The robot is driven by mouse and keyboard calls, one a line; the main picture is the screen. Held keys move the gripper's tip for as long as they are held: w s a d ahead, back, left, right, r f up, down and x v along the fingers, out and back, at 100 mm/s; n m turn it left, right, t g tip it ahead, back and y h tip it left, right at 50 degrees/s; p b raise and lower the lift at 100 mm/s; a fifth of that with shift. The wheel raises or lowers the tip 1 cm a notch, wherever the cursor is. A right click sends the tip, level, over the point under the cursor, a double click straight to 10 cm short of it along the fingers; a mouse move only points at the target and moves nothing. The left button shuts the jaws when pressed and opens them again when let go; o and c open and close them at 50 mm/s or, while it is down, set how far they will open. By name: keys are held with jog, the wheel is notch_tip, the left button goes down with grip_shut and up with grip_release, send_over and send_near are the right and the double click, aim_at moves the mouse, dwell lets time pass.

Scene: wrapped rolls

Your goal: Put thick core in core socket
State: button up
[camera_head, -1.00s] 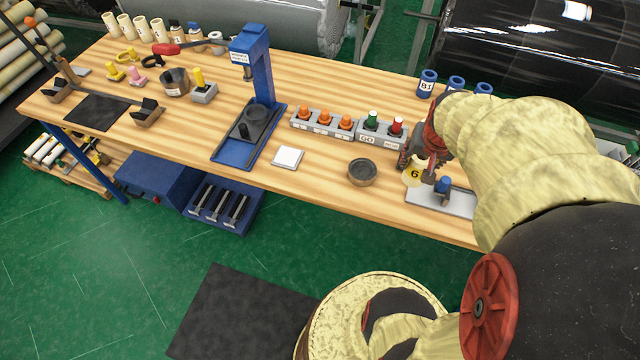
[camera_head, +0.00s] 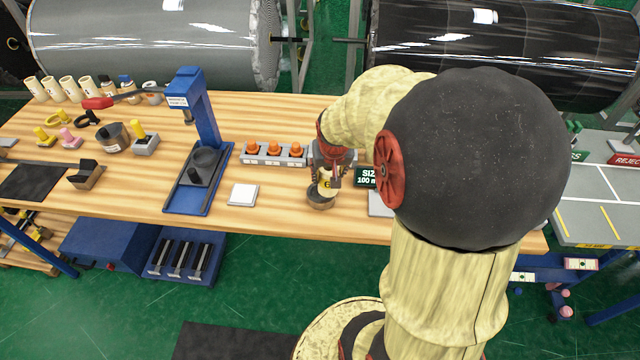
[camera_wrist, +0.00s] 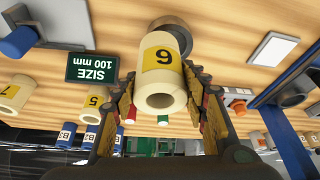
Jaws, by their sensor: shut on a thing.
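A thick cream core with a yellow number label (camera_wrist: 158,75) is between the fingers of my gripper (camera_wrist: 165,105) in the wrist view. My gripper (camera_head: 328,178) is shut on the core (camera_head: 325,188) in the head view, and the core stands roughly upright there. The core socket, a round dark cup (camera_head: 320,202), is directly beneath the core on the bench. Its grey rim (camera_wrist: 168,20) shows beyond the core's far end in the wrist view. I cannot tell whether that end is inside the cup or just above it.
The white square pad (camera_head: 243,195) and the blue press (camera_head: 197,150) stand to the left. Orange knobs in a grey holder (camera_head: 275,155) are behind. A SIZE sign (camera_wrist: 93,67) and other cores (camera_wrist: 95,105) show in the wrist view. My arm hides the bench's right part.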

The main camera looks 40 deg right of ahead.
jog(key=w+f, duration=0.1)
jog(key=w+f+b, duration=0.1)
jog(key=f, duration=0.1)
jog(key=shift+w+f, duration=0.2)
jog(key=shift+w, duration=0.2)
jog(key=shift+w+f+b, duration=0.15)
jog(key=shift+f+b, duration=0.25)
jog(key=shift+f, duration=1.15)
jog(key=shift+f, duration=0.15)
jog(key=o, duration=1.2)
jog(key=shift+o, duration=0.2)
